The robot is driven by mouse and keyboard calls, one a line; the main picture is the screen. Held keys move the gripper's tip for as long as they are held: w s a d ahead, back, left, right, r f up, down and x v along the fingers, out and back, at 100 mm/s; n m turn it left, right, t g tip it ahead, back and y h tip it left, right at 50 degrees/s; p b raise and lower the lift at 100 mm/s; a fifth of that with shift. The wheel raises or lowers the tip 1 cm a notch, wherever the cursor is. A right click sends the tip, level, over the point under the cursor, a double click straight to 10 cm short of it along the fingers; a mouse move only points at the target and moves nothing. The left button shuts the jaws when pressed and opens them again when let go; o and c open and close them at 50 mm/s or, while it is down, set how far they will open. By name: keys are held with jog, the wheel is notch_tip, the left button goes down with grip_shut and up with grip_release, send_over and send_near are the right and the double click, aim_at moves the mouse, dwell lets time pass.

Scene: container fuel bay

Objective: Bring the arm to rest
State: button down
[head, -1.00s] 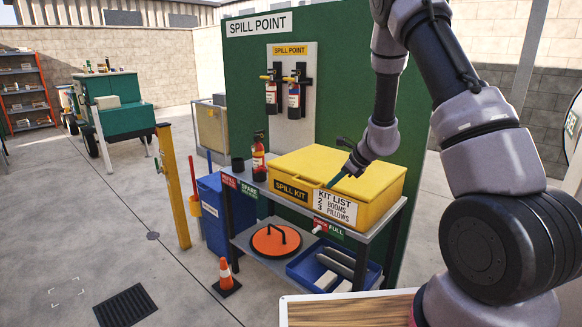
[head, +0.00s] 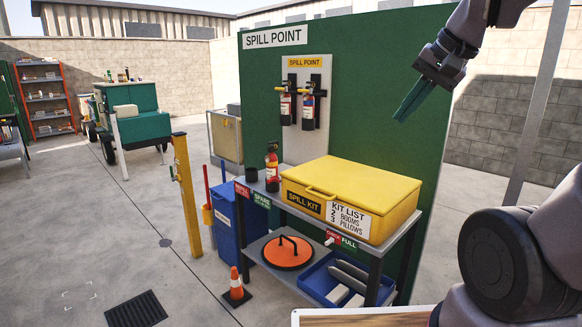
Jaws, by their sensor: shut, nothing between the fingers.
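My gripper (head: 412,100) is shut and empty. It is raised at the upper right, in front of the green spill point board (head: 380,70), with its teal fingers pointing down and left. It is well above and apart from the yellow spill kit box (head: 370,183). My arm comes in from the right edge of the head view, and its middle part is out of frame. The spill kit box is closed and sits on the grey stand (head: 394,232).
A fire extinguisher (head: 272,167) stands left of the box, and two more hang on the board. An orange lidded disc (head: 287,251) and a blue tray (head: 325,284) are on the lower shelf. A cone (head: 236,285) stands on the floor. A grey post (head: 540,95) rises at right.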

jog(key=shift+n+t+h, duration=0.6)
jog(key=shift+n+h, duration=0.2)
jog(key=shift+s+d+r, duration=0.15)
jog(key=shift+s+d, duration=0.25)
jog(key=shift+s, duration=0.25)
jog(key=shift+s+d+r, duration=0.2)
jog(key=shift+s+d, duration=0.15)
jog(key=shift+s, duration=0.3)
jog(key=shift+s+d+r, duration=0.15)
jog(key=shift+s+d, duration=0.25)
jog(key=shift+s, duration=0.25)
